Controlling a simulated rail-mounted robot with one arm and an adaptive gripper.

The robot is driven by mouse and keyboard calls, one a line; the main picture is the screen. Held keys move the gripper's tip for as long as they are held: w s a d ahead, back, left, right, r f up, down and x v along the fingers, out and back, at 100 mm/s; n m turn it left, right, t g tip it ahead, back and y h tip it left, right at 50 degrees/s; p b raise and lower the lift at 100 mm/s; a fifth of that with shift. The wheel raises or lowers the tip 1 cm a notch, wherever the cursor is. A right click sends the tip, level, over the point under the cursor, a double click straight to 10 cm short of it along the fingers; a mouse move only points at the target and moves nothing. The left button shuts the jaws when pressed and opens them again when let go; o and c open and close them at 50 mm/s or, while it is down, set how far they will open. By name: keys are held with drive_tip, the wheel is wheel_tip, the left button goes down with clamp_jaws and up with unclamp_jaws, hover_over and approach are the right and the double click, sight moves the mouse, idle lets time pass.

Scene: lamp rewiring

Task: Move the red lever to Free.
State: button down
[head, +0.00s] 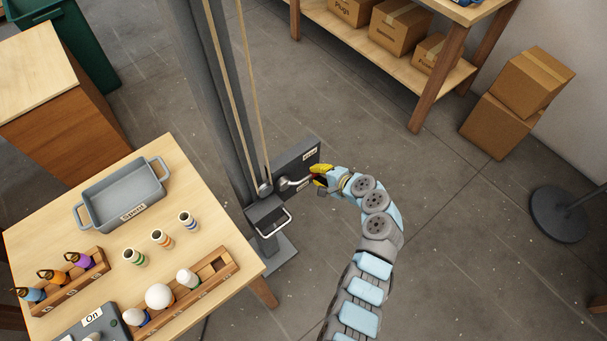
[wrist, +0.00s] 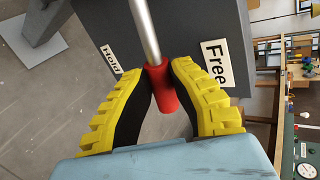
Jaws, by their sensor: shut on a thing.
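The lever is a metal rod with a red grip (wrist: 162,88), seen in the wrist view between my two yellow fingers. My gripper (wrist: 160,100) is shut on the red grip. The Free label (wrist: 214,62) is to the right of the grip, and the Hold label (wrist: 111,58) is to its left. The lever lies between the two labels. In the head view my gripper (head: 319,176) is at the outer end of the lever, beside the dark plate (head: 296,160) on the post. The red grip is mostly hidden there by my fingers.
The grey post (head: 225,110) with two ropes stands left of the plate. A box with a metal handle (head: 272,219) is just below. The wooden table (head: 205,190) with a grey tray (head: 123,196), sockets and bulbs is at left. Open floor lies to the right.

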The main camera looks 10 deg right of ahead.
drive_tip(key=shift+a+r, duration=0.1)
idle(0.3)
drive_tip(key=c, duration=1.3)
unclamp_jaws()
drive_tip(key=shift+o, duration=0.7)
drive_tip(key=shift+w+a, duration=0.1)
drive_tip(key=shift+a, duration=0.05)
drive_tip(key=shift+d, duration=0.2)
drive_tip(key=shift+s+d+r, duration=0.15)
drive_tip(key=shift+s+r, duration=0.1)
drive_tip(key=shift+s, duration=0.05)
drive_tip(key=v, duration=1.1)
drive_tip(key=shift+s, duration=0.1)
